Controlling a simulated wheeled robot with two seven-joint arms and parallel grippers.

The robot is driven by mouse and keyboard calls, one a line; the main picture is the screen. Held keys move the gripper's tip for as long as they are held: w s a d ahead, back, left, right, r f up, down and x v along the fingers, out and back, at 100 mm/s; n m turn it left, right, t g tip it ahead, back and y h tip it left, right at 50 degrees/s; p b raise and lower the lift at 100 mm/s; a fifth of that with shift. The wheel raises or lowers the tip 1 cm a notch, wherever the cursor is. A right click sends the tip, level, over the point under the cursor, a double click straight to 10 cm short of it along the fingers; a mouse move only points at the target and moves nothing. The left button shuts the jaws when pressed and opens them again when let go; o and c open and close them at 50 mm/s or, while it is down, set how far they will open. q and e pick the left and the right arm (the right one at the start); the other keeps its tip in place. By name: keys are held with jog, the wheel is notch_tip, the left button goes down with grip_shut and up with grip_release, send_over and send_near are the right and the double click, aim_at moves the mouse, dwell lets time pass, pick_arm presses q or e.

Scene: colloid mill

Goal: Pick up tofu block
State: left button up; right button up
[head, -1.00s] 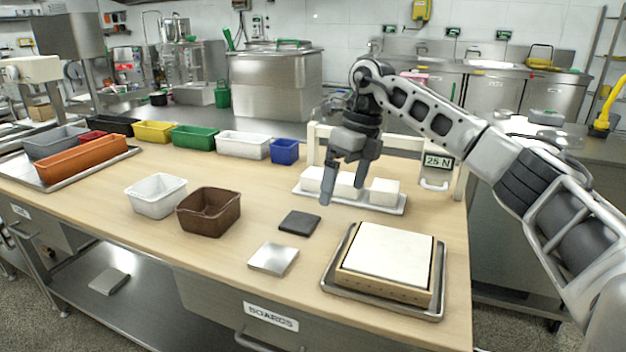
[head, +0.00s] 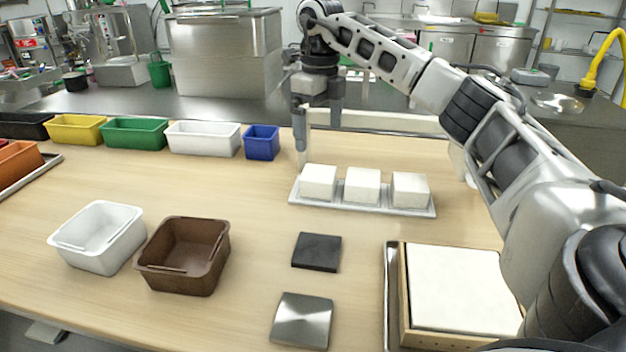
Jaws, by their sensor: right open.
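Three white tofu blocks stand in a row on a shallow metal tray (head: 335,205): a left one (head: 318,184), a middle one (head: 362,187) and a right one (head: 410,190). My right gripper (head: 319,145) points down with its fingers spread apart and nothing between them. It is at the far side of the left block, with one finger near that block's back left corner. I cannot tell how high its tips are above the table. My left gripper is not in view.
A large white slab (head: 462,287) sits in a wooden frame at front right. A dark square plate (head: 317,252) and a steel plate (head: 302,320) lie nearer. White (head: 97,237) and brown (head: 184,254) bins stand left. A blue bin (head: 262,142) is left of the gripper.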

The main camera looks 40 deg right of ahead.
aim_at(318, 173)
notch_tip(318, 173, down, 11)
jog(key=shift+f+b, duration=0.2)
jog(key=shift+b, duration=0.4)
jog(key=c, duration=0.9)
